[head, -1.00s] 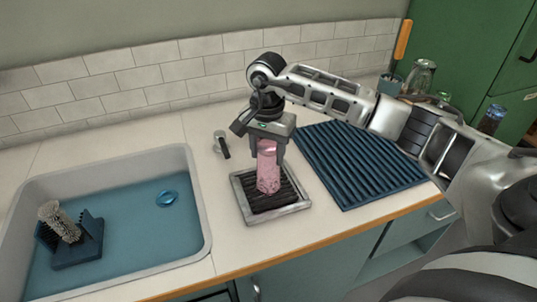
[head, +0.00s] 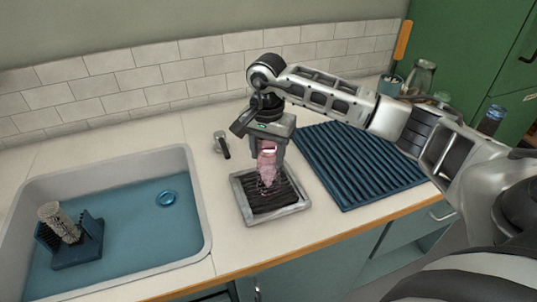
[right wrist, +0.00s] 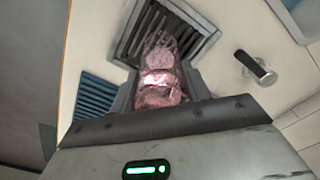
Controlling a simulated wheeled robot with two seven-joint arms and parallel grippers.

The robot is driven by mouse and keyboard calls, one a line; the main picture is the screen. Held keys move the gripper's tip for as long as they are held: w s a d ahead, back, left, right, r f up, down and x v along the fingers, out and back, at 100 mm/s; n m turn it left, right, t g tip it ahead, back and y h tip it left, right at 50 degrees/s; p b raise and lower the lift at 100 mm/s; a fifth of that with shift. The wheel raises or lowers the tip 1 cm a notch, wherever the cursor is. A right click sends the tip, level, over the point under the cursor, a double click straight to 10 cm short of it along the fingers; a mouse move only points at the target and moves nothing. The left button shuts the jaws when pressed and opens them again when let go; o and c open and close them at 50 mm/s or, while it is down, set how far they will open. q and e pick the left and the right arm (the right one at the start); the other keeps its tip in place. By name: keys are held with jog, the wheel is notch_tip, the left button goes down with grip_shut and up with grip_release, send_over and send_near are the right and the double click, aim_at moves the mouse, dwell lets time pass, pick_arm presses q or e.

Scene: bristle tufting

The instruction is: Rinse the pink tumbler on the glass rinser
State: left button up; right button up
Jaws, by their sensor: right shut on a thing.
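The pink tumbler (head: 267,164) is clear and pink, held upright over the glass rinser (head: 292,207), a square grey tray with a dark slatted grate. My right gripper (head: 267,150) is shut on the tumbler from above. Clear streaks like water show around the tumbler's lower part. In the right wrist view the tumbler (right wrist: 160,82) sits between the fingers, with the rinser (right wrist: 203,28) behind it. I cannot tell whether the tumbler's lower end touches the grate. My left gripper is not in view.
A ribbed blue drying mat (head: 350,165) lies right of the rinser. A small tap-like fitting (head: 222,145) stands behind left. A sink (head: 205,215) on the left holds a blue brush stand (head: 78,250) and a blue ring (head: 166,198). Glassware stands at the back right.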

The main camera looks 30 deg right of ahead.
aim_at(267, 142)
jog(key=shift+r+p, duration=1.8)
jog(key=shift+r, duration=1.1)
jog(key=shift+r+p, duration=0.3)
jog(key=shift+r, duration=0.3)
